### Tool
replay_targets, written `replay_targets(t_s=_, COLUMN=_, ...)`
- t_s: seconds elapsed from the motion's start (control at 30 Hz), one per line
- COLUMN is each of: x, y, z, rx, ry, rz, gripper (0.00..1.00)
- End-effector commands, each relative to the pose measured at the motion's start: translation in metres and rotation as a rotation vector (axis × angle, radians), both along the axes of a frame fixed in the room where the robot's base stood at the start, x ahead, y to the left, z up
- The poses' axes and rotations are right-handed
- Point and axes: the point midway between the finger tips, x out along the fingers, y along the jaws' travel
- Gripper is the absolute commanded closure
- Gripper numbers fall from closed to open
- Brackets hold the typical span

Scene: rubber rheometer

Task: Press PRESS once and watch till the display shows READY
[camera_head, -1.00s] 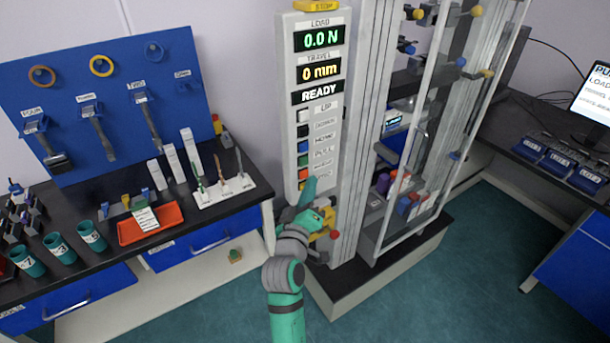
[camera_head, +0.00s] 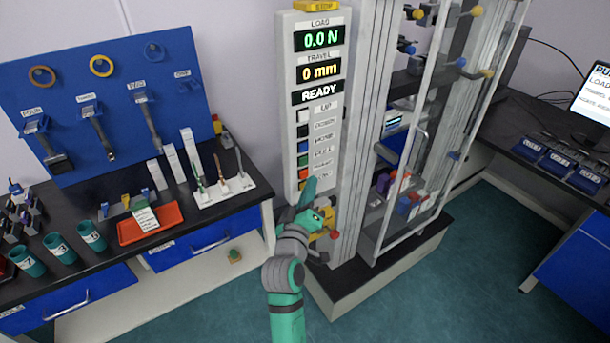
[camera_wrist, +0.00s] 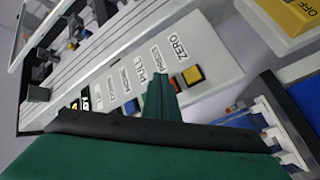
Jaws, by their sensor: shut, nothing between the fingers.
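The control panel (camera_head: 290,75) of the tall machine faces me in the head view. Its display (camera_head: 321,94) reads READY, with load 0.0 N and travel 0 mm above it. My gripper (camera_head: 311,184) is shut and empty, at the lower end of the button column. In the wrist view my gripper's tip (camera_wrist: 163,82) points at the panel beside the PRESS label. The red button (camera_wrist: 174,82) by PRESS shows only in part behind the tip. The yellow ZERO button (camera_wrist: 193,76) is clear to its right. I cannot tell whether the tip touches the panel.
The machine's clear door (camera_head: 415,150) stands to the right. On the left, a dark bench (camera_head: 110,235) holds an orange tray (camera_head: 170,220), teal cups (camera_head: 60,248) and a white rack (camera_head: 235,188). Floor is clear in front.

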Motion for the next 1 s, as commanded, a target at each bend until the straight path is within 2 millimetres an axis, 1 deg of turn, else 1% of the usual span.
replay_targets(t_s=0.33, x=0.0007, y=0.0005, z=0.0001, rx=0.0, ry=0.0, rz=0.0, gripper=1.0)
replay_targets(t_s=0.6, x=0.0066, y=0.0049, z=0.0003, rx=0.0, ry=0.0, rz=0.0, gripper=1.0)
replay_targets(t_s=1.0, x=0.0071, y=0.0053, z=0.0002, rx=0.0, ry=0.0, rz=0.0, gripper=1.0)
